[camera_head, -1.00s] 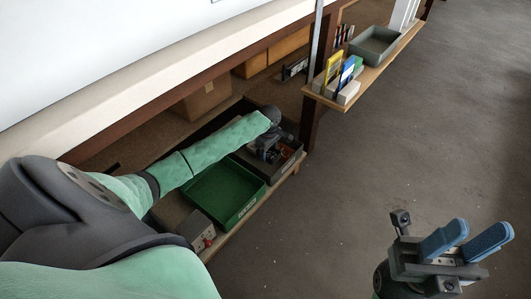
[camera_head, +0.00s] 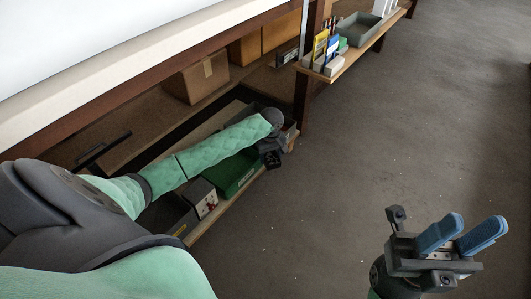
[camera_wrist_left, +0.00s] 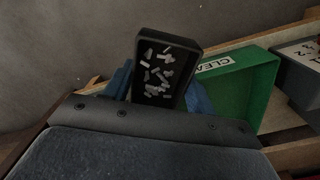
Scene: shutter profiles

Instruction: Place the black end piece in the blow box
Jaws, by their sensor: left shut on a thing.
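My left gripper (camera_wrist_left: 160,92) is shut on the black end piece (camera_wrist_left: 166,92) in the left wrist view. The piece is a dark rectangle with a raised rim and several pale grey chips on its face. In the head view only the dark wrist (camera_head: 270,153) of that arm shows, by the far end of the low shelf; the piece is hidden there. I cannot tell which container is the blow box; no such label is readable. My right gripper (camera_head: 470,225) is open and empty over the floor at lower right.
A green box (camera_head: 238,178), its label partly reading "CLEA" in the left wrist view (camera_wrist_left: 262,88), stands on the low shelf. Beside it are a pale box with red marks (camera_head: 205,201) and a dark grey bin (camera_head: 168,212). A cardboard box (camera_head: 205,78) stands behind. The floor at right is free.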

